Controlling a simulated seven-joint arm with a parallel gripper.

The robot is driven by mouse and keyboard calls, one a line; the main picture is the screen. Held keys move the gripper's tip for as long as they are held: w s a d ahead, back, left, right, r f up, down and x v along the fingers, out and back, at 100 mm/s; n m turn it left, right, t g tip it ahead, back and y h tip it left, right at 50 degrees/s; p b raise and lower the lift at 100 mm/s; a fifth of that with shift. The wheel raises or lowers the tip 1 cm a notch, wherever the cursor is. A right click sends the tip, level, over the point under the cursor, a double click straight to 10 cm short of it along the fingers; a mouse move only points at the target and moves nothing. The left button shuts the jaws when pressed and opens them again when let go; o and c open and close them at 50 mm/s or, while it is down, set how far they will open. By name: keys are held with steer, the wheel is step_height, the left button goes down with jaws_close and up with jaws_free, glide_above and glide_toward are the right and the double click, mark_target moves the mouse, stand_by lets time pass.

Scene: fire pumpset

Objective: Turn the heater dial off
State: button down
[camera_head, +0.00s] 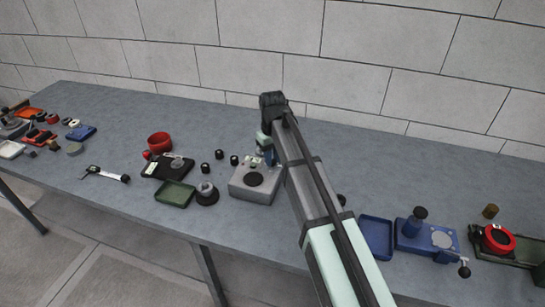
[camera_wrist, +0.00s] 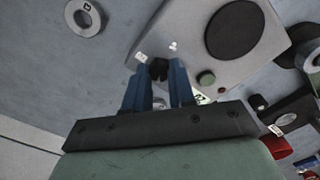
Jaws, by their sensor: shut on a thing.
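The heater (camera_head: 247,190) is a light grey box with a round black plate (camera_head: 255,179) on top, in the middle of the bench in the head view. In the wrist view the heater (camera_wrist: 185,40) fills the upper middle, with its black plate (camera_wrist: 233,29) at the upper right. A small black dial (camera_wrist: 158,68) sits near the heater's edge. My gripper (camera_wrist: 158,70) has its blue fingers on both sides of the dial and is shut on it. In the head view my gripper (camera_head: 267,156) is over the heater's back edge, partly hidden by my arm.
Left of the heater are a dark pedestal piece (camera_head: 207,194), a green tray (camera_head: 175,194) and several small black parts. A blue tray (camera_head: 376,237) lies to the right. Bench behind the heater is clear.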

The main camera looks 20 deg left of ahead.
mark_target(273, 160)
steer(key=n, duration=0.4)
steer(key=shift+n, duration=2.2)
steer(key=c, duration=0.9)
jaws_free()
steer(key=shift+c, duration=0.2)
step_height(273, 160, up, 14)
